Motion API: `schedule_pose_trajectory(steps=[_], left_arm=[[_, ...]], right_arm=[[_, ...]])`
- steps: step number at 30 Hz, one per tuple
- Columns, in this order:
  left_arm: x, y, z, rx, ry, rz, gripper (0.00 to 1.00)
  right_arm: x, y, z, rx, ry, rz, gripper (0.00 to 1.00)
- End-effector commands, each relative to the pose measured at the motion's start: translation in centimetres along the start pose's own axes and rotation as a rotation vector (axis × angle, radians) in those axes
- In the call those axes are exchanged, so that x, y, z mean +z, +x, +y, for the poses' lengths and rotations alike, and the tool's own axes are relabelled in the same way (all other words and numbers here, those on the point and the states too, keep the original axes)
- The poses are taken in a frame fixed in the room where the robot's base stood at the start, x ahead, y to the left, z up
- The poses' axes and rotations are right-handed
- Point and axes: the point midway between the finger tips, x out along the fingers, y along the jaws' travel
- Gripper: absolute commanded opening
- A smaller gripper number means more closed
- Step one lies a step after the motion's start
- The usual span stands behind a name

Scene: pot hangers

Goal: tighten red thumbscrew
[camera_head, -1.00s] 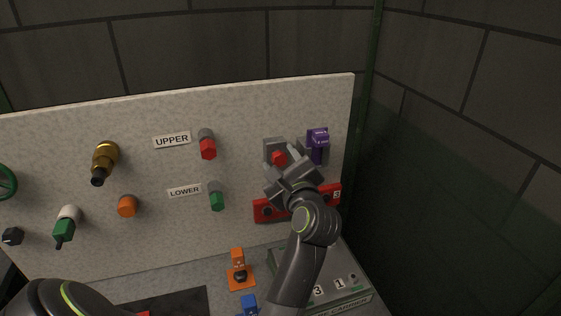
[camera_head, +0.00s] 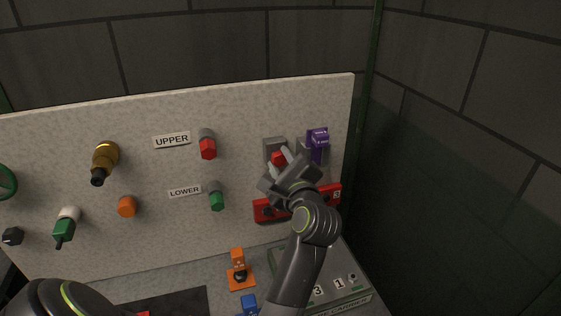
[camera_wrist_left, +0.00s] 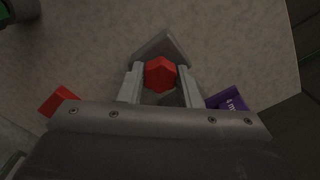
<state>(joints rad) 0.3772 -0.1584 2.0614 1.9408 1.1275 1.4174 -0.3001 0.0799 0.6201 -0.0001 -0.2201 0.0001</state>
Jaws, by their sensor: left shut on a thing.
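The red thumbscrew (camera_head: 278,158) sits at the front of a grey block (camera_head: 273,144) on the upright speckled panel (camera_head: 250,112). In the left wrist view its faceted red head (camera_wrist_left: 160,73) lies between the two finger pads, with the grey block (camera_wrist_left: 165,44) behind it. My left gripper (camera_head: 282,160) reaches up from below and is shut on the thumbscrew. The screw's shaft is hidden behind its head and the fingers. My right gripper does not show.
A purple part (camera_head: 318,141) is close to the right of the gripper. A red bar (camera_head: 264,211) runs behind my wrist. Red (camera_head: 207,149) and green (camera_head: 217,201) knobs stick out to the left. A grey numbered box (camera_head: 340,288) is below.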

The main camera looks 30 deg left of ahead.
Motion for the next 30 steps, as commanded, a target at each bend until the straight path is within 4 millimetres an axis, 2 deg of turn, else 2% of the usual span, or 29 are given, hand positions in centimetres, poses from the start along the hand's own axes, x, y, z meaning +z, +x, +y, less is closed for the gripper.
schedule_pose_trajectory(steps=[5, 30], left_arm=[[0.00, 0.00, 0.01, 0.000, 0.121, 0.000, 0.00], [0.00, 0.00, 0.00, 0.000, 1.073, 0.000, 0.00]], right_arm=[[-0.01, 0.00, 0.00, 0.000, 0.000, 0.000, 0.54], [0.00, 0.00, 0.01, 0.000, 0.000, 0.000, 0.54]])
